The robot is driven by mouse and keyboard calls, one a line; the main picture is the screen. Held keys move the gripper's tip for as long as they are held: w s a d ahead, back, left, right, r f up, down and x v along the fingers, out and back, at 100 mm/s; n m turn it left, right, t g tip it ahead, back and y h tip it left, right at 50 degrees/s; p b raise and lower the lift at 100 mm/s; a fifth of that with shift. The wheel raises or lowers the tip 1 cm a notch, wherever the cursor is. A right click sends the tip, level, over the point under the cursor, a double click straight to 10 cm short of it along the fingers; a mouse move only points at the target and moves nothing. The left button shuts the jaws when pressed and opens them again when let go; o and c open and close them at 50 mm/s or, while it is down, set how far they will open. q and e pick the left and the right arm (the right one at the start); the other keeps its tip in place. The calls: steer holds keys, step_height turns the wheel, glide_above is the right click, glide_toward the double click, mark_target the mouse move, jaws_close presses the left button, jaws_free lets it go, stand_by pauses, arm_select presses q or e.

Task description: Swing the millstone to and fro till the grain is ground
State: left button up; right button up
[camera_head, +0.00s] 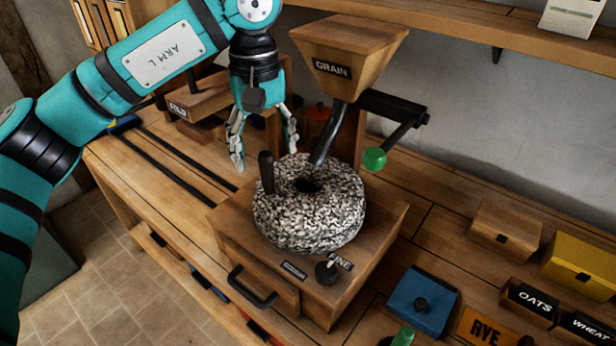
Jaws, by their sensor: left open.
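The millstone (310,212) is a round, speckled grey stone with a dark hole at its centre. It sits on a wooden mill box (384,232). A dark upright handle (266,172) stands at the stone's left rim. A wooden hopper marked GRAIN (352,62) is above, and its dark chute (328,134) slopes down to the hole. No grain can be made out. My left gripper (264,150) points down, open and empty, above and behind the handle, apparently not touching it. My right gripper is not in view.
A black crank with a green knob (375,159) juts out right of the hopper. Blue (422,302), wooden (504,236) and yellow (582,264) boxes stand at right. Two dark rails lie on the bench at left.

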arm_select(q)
step_height(320, 180, up, 9)
steer(key=p, duration=0.7)
stand_by(0.5)
